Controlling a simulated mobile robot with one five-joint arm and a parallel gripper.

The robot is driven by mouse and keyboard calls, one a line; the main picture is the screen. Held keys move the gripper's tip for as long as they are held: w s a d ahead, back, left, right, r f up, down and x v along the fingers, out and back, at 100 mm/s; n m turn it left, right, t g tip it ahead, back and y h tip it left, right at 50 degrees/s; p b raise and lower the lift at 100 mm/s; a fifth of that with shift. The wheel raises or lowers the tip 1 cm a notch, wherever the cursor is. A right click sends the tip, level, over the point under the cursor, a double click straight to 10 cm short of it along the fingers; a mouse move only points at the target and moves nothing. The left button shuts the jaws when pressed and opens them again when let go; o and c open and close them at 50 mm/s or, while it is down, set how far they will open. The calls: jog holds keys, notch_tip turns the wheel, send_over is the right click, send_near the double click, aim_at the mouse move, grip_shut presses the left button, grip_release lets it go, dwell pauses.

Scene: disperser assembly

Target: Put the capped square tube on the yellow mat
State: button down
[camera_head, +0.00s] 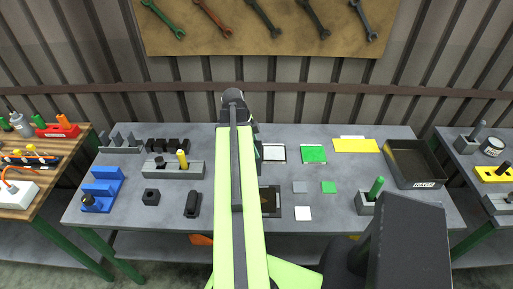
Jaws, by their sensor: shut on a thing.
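The yellow mat (356,146) lies flat at the back right of the grey table, with a white label behind it. Its visible surface is bare. My gripper (237,99) is at the far end of my green arm, near the table's back edge and well left of the yellow mat. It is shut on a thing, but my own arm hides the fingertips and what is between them. I cannot pick out the capped square tube clearly anywhere on the table.
A green mat (314,154) and a white mat (273,152) lie left of the yellow mat. A dark open tray (424,184) stands to its right. A grey block holds a green peg (376,187) at the front right. Blue holders (104,189) and black parts are on the left.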

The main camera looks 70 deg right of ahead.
jog(key=shift+f, duration=0.15)
jog(key=c, duration=0.8)
grip_release()
jog(key=p+v, duration=1.1)
jog(key=v, duration=0.1)
jog(key=shift+r+p, duration=0.2)
jog(key=shift+p, duration=0.1)
